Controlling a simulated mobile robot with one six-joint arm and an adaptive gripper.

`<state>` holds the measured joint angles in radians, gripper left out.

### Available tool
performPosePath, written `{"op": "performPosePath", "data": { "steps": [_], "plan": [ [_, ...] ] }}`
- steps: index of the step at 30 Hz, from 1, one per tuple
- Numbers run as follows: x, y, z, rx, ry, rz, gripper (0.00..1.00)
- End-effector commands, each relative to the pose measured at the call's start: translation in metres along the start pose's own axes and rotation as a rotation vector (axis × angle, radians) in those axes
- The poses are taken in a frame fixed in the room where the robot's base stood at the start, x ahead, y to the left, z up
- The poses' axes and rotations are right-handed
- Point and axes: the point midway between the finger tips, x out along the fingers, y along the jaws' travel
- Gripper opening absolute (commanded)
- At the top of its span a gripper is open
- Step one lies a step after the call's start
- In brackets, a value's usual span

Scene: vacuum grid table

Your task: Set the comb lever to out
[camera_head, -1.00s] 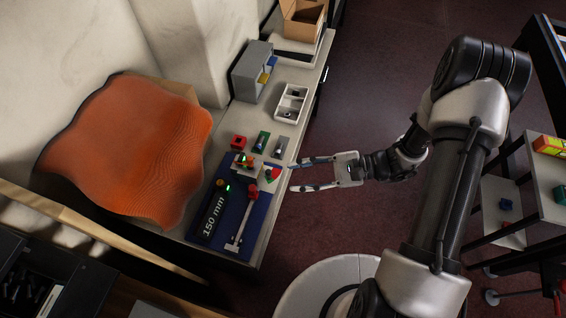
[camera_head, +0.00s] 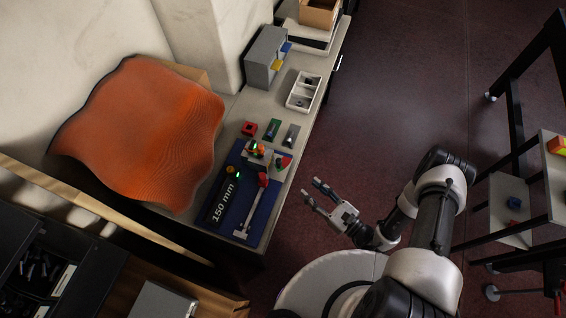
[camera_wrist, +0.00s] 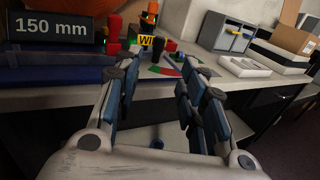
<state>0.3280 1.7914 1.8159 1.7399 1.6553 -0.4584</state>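A small plate with red and green sectors (camera_head: 284,163) lies at the right edge of the blue panel (camera_head: 262,222) on the long table. In the wrist view, a dark lever knob (camera_wrist: 158,48) stands by that red and green plate (camera_wrist: 165,67); I cannot tell for certain that this is the comb lever, nor its position. My gripper (camera_head: 312,190) is open and empty, off the table's front side and apart from the panel. Its spread fingers (camera_wrist: 160,85) also show in the wrist view, pointing toward the table.
A black "150 mm" block (camera_head: 223,203) and a red-headed bar (camera_head: 252,207) lie on the panel. An orange wavy sheet (camera_head: 145,130) is left.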

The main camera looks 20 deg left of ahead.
Motion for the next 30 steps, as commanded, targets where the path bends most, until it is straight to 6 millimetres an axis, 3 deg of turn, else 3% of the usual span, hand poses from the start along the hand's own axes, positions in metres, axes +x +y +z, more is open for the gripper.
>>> {"op": "performPosePath", "data": {
  "steps": [18, 24, 30],
  "plan": [
    [0.116, 0.002, 0.0, -0.003, -0.002, 0.006, 0.38],
    [0.138, 0.001, 0.0, -0.001, 0.0, 0.004, 0.38],
    [0.144, 0.0, 0.0, 0.0, 0.0, 0.001, 0.38]
  ]
}}
